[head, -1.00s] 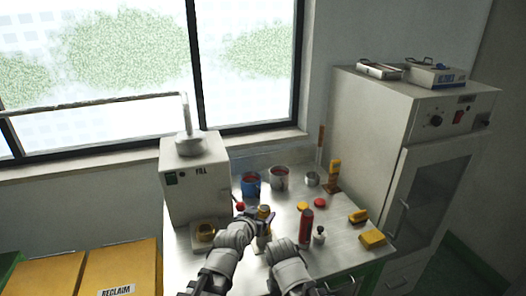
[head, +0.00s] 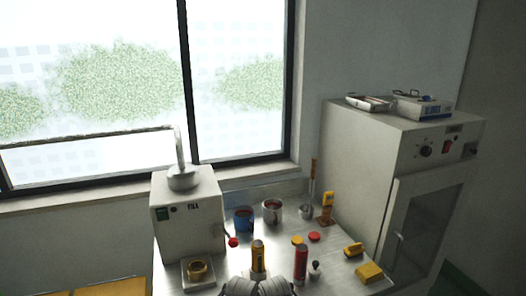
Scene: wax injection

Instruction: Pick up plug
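I cannot tell for sure which thing is the plug. A small dark-topped piece (head: 315,270) stands on the metal table to the right of a red cylinder (head: 300,262). A red round piece (head: 233,242) shows at the right side of the white FILL machine (head: 183,235). Only grey rounded parts of my arms show at the bottom edge, in front of the cylinders. No gripper fingers are visible, so whether they hold anything is hidden.
A blue mug (head: 243,219), a metal cup (head: 272,211) and a small metal vessel (head: 306,211) stand at the back. Yellow blocks (head: 369,273) lie at the right. A large white cabinet (head: 365,150) bounds the right side.

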